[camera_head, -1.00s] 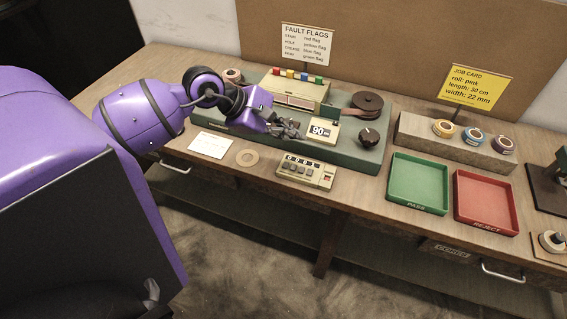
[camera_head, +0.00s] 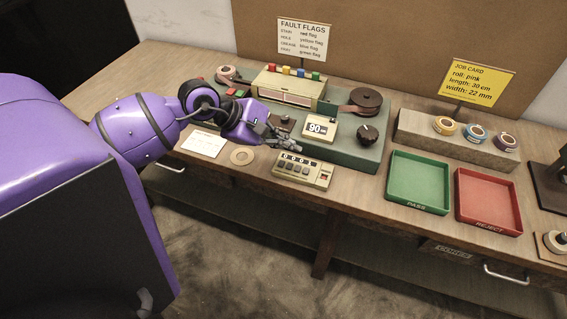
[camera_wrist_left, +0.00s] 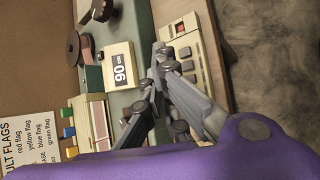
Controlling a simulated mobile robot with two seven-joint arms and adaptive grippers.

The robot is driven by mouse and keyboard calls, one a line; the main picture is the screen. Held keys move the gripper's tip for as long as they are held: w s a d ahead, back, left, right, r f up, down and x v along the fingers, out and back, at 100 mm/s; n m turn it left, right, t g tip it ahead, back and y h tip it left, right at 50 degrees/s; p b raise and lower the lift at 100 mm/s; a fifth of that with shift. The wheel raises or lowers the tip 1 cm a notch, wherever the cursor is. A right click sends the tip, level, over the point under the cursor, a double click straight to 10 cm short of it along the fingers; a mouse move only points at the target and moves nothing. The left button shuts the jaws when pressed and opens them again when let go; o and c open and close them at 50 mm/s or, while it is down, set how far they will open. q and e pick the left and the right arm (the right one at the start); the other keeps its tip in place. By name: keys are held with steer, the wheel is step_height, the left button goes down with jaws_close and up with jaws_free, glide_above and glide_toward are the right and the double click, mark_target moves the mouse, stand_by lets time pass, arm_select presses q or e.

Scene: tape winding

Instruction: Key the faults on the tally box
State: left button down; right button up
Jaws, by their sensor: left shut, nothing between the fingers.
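The tally box (camera_head: 303,171) is a cream box with a small counter row, a row of dark keys and a red key at its right end. It sits at the bench's front edge and also shows in the left wrist view (camera_wrist_left: 207,63). My left gripper (camera_head: 297,147) is shut and empty, just behind and above the tally box's counter row. In the left wrist view the gripper's fingers (camera_wrist_left: 161,62) overlap part of the box and hide some keys. I cannot tell whether they touch it. The counter digits are too small to read surely. My right gripper is out of view.
The green winding machine (camera_head: 350,149) stands behind, with a 90 cm display (camera_head: 319,128), a dark knob (camera_head: 367,134) and coloured flags. Green PASS (camera_head: 418,182) and red REJECT (camera_head: 488,201) trays stand right.

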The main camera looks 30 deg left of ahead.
arm_select(q)
steer(key=b, duration=0.2)
glide_above(281, 164)
steer(key=d, duration=0.2)
steer(key=f, duration=0.4)
steer(key=shift+s+a+f, duration=0.15)
steer(key=shift+s+a, duration=0.05)
steer(key=shift+s, duration=0.1)
steer(key=shift+f, duration=0.2)
stand_by(0.3)
